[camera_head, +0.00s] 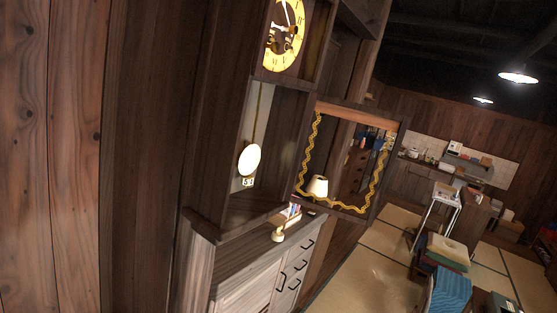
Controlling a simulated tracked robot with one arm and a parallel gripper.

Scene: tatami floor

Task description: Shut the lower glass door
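The tall wooden clock case (222,130) stands left of centre and looks tilted in the view. Its lower glass door (390,166) is open, swung out to the right of the lower compartment. It has a dark frame and a yellow wavy trim along its glass. The lower compartment is exposed, with a pale round pendulum bob (249,159) hanging inside above a small "51" tag (248,182). The clock's yellow dial (284,35) is above. My gripper is not visible in the view.
A low cabinet (245,283) with dark handles is below the clock, with small items (279,231) on top. A lamp (318,187) shows through or beside the door glass.

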